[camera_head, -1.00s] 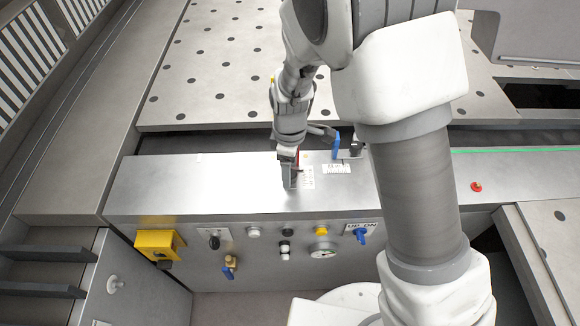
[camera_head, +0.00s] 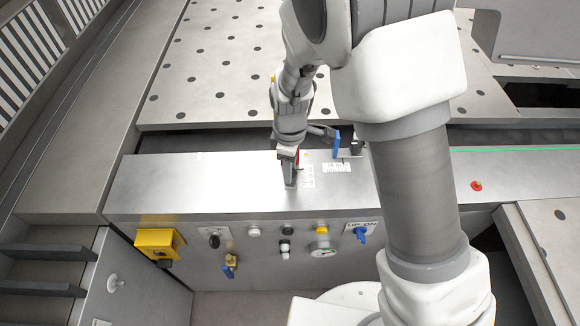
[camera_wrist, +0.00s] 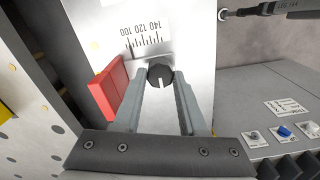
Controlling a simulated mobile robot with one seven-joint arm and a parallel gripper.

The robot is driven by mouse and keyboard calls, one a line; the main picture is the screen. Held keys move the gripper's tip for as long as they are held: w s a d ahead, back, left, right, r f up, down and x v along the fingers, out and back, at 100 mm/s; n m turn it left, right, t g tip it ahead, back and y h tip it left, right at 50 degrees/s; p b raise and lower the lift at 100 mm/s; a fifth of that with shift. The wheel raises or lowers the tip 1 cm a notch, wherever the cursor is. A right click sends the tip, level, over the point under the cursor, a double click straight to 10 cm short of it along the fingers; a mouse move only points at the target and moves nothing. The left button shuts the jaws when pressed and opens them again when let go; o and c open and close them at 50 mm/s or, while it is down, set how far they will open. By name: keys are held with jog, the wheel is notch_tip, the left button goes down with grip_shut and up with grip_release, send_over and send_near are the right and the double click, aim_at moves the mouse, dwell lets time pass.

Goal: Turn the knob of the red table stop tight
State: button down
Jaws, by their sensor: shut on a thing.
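The red table stop (camera_wrist: 108,90) shows in the wrist view as a red block on the steel top, beside a printed scale (camera_wrist: 145,44). Its black knob (camera_wrist: 160,74) has a white pointer line and sits between the fingertips of my gripper (camera_wrist: 161,82). The two fingers are shut on the knob from both sides. In the head view my gripper (camera_head: 289,172) points down onto the steel top; it hides the knob, and only a sliver of the red stop shows beside it.
A blue lever (camera_head: 336,144) stands just right of my gripper. A red button (camera_head: 476,186) is on the ledge to the right. The steel top at left is clear.

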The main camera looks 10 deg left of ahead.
jog(key=shift+m, duration=0.4)
jog(key=m+b, duration=0.1)
jog(key=m, duration=0.2)
jog(key=shift+m, duration=0.4)
jog(key=m+b, duration=0.1)
jog(key=m, duration=0.3)
jog(key=shift+w+m, duration=0.1)
jog(key=shift+m, duration=0.2)
jog(key=m, duration=0.8)
jog(key=shift+r+m, duration=0.1)
jog(key=shift+m, duration=0.4)
jog(key=shift+c, duration=2.3)
grip_release()
